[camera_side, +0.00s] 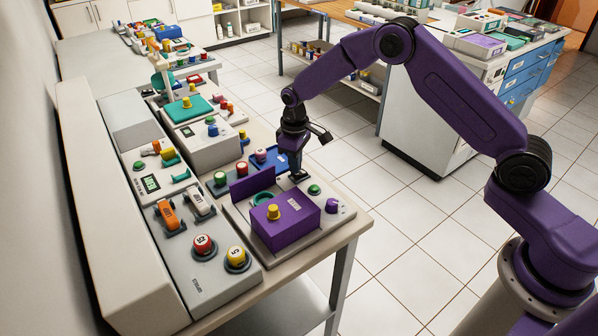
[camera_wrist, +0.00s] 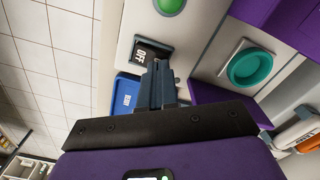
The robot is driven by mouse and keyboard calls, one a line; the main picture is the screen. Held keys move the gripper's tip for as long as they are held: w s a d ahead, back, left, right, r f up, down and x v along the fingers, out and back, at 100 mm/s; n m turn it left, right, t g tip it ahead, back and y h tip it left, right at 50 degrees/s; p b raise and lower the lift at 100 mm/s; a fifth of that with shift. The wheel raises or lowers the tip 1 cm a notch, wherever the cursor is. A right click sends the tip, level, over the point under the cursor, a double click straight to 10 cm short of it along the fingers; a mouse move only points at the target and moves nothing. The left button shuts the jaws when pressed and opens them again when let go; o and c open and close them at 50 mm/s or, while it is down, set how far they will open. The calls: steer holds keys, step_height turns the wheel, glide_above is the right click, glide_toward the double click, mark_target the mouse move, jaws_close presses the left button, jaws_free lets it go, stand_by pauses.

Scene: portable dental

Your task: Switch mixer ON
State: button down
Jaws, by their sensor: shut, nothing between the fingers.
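A black rocker switch (camera_wrist: 152,49) lettered "OFF" sits on a light grey panel in the wrist view. In the side view this switch (camera_side: 300,177) is at the far right corner of a grey unit with a purple box (camera_side: 280,232); I take this unit as the mixer. My gripper (camera_side: 296,170) points down at the switch, its fingers closed and empty. In the wrist view the fingertips (camera_wrist: 160,66) are right at the switch's near edge; I cannot tell whether they touch it.
A green button (camera_wrist: 170,5) and a teal round dish (camera_wrist: 250,67) are near the switch. A blue labelled tray (camera_wrist: 126,96) lies beside my fingers. A purple knob (camera_side: 333,206) stands near the bench's right edge. Several other devices crowd the bench behind and left.

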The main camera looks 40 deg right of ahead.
steer(key=shift+f, duration=0.7)
stand_by(0.4)
steer(key=shift+r, duration=3.55)
